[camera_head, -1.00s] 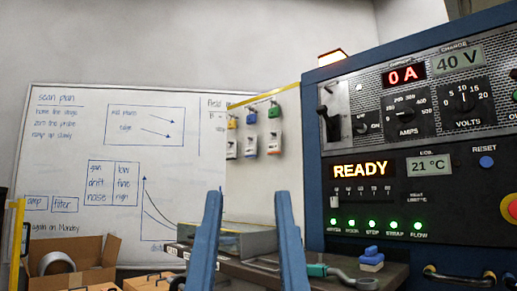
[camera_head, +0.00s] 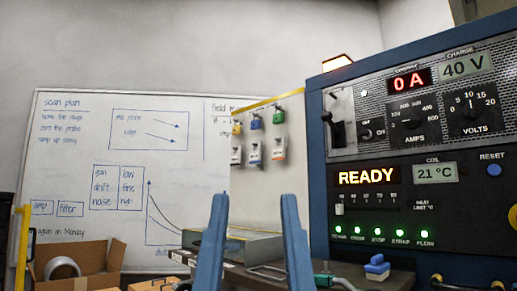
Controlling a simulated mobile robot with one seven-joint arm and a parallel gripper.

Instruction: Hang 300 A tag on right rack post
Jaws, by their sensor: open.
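Three small tags hang from the board (camera_head: 268,190) between the whiteboard and the rack cabinet. A yellow padlock hangs over the left tag (camera_head: 236,155), a blue one over the middle tag (camera_head: 255,153) and a green one over the right tag (camera_head: 279,150). Their writing is too small to read, so I cannot tell which is 300 A. My gripper (camera_head: 254,202) points upward at the bottom centre, its two blue fingers apart with nothing between them. It shows in front of the board, below the tags in the picture. I cannot clearly identify the right rack post.
The blue-framed cabinet (camera_head: 317,170), reading READY and 0 A, stands close on the right. A grey metal tray (camera_head: 255,246) sits behind the fingers. A cardboard box (camera_head: 100,258) stands lower left.

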